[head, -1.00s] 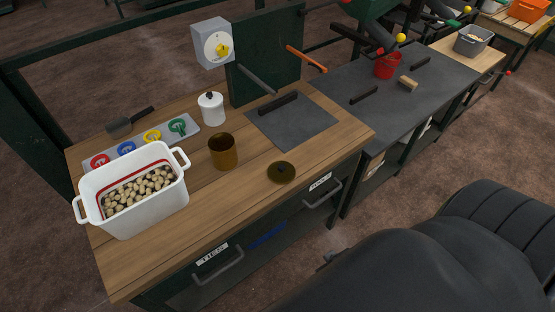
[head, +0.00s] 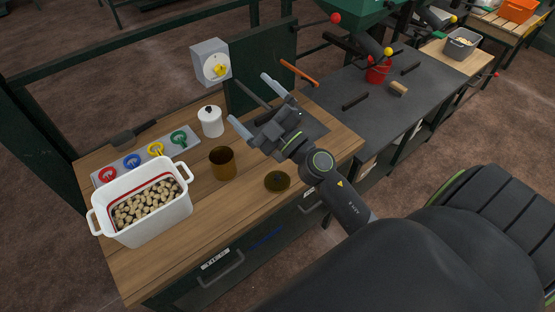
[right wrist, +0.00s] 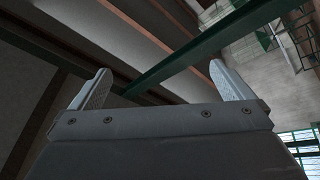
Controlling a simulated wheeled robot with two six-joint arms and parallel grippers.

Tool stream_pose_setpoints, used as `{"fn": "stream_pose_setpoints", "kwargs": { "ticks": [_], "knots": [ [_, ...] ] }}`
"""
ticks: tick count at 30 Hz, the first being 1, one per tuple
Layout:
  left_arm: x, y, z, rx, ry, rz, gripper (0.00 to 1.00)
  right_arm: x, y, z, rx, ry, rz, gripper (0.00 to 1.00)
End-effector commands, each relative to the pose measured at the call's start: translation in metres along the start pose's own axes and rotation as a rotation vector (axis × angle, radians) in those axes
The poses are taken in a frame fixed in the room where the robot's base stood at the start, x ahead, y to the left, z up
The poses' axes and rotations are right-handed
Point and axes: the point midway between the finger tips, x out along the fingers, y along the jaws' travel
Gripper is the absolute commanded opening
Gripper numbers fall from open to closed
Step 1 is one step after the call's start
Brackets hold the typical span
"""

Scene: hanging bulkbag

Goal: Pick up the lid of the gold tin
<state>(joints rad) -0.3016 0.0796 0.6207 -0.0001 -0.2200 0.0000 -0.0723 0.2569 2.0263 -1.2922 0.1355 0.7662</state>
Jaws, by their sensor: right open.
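The gold tin (head: 222,163) stands upright and open on the wooden bench in the head view. Its round gold lid (head: 277,181), with a small dark knob, lies flat on the bench to the right of the tin, near the front edge. My right gripper (head: 254,104) is open and empty, raised above the bench behind the lid, with its fingers pointing up and to the left. In the right wrist view its two spread fingers (right wrist: 155,88) have nothing between them. My left gripper is not in view.
A white lidded jar (head: 210,121) is behind the tin. A tray of coloured knobs (head: 145,155), a grey dial box (head: 211,62) and a dark green panel (head: 262,68) stand farther back.

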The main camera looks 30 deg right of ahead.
Motion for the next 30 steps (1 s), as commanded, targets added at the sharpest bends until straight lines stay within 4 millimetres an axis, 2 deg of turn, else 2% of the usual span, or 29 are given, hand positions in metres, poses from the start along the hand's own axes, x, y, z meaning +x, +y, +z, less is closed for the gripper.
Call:
{"fn": "stream_pose_setpoints", "kwargs": {
  "ticks": [1,4,8,12,16,19,22,27,30],
  "knots": [
    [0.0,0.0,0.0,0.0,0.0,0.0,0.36,0.01,-0.011,-0.007,-0.035,0.058,-0.068,1.0],
    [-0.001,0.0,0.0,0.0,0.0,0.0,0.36,0.021,-0.04,-0.015,-0.105,0.153,-0.235,1.0],
    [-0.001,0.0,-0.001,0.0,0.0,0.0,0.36,0.027,-0.08,-0.011,-0.186,0.217,-0.48,1.0],
    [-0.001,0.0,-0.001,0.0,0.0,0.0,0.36,0.022,-0.116,0.012,-0.266,0.205,-0.765,1.0],
    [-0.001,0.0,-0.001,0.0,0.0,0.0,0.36,0.01,-0.137,0.046,-0.325,0.116,-1.03,1.0],
    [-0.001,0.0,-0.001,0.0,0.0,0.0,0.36,-0.003,-0.141,0.077,-0.362,-0.005,-1.226,1.0],
    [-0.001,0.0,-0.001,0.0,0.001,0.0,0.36,-0.018,-0.134,0.107,-0.385,-0.169,-1.405,1.0],
    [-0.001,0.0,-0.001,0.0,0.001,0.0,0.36,-0.045,-0.104,0.146,-0.392,-0.499,-1.633,1.0],
    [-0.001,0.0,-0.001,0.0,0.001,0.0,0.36,-0.056,-0.085,0.158,-0.383,-0.665,-1.708,1.0]
  ]
}}
